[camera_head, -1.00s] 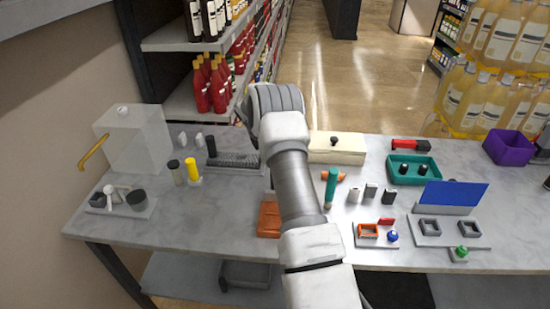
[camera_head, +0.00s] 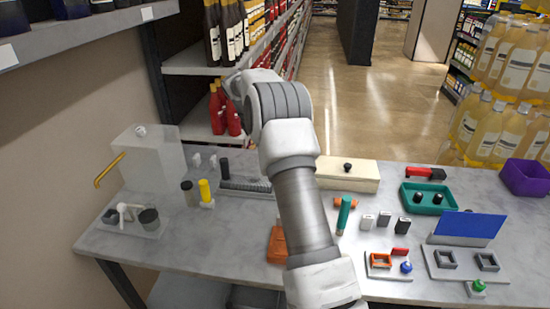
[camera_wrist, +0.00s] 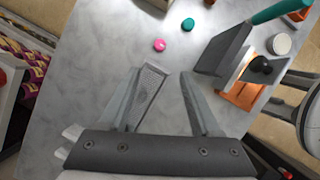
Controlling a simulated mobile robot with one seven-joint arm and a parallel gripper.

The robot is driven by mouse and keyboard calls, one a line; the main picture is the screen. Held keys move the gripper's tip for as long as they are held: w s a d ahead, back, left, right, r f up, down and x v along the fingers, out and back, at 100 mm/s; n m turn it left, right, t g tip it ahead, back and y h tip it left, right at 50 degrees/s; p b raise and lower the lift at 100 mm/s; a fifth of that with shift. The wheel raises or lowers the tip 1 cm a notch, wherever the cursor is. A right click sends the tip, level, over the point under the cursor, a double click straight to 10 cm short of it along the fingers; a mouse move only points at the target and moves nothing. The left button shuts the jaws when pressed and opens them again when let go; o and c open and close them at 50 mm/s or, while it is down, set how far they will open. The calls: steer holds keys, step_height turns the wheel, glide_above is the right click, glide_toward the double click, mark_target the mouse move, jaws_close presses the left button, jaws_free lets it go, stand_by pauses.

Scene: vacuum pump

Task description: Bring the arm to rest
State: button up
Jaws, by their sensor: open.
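My arm reaches out over the workbench (camera_head: 210,240) in the head view, with its wrist bent above the bench's far edge. The arm hides most of my gripper there. In the wrist view my gripper (camera_wrist: 160,78) is open, its two fingers apart with nothing held between them. The gap to the bench is hard to judge.
A clear box with a yellow handle (camera_head: 150,160) stands at left. A cream box (camera_head: 347,175), a teal tray (camera_head: 426,198) and a blue panel (camera_head: 468,225) lie right of the arm. A shelf with bottles (camera_head: 205,60) stands behind. The orange tray (camera_wrist: 242,96) is right in the wrist view.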

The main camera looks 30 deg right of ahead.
steer(key=shift+a+r, duration=0.15)
steer(key=shift+r, duration=0.2)
steer(key=s+a+r+m+t+y, duration=0.25)
steer(key=s+a+r+m, duration=0.45)
steer(key=s+a+r, duration=0.75)
steer(key=s+a+m+t+y, duration=0.1)
steer(key=s+a+m+t, duration=0.1)
steer(key=s, duration=0.9)
steer(key=s+a+m+t+y, duration=0.1)
steer(key=s+a+m, duration=0.4)
steer(key=s, duration=0.6)
steer(key=shift+s+f+m+t, duration=0.45)
steer(key=shift+m+t, duration=0.1)
steer(key=shift+m, duration=0.25)
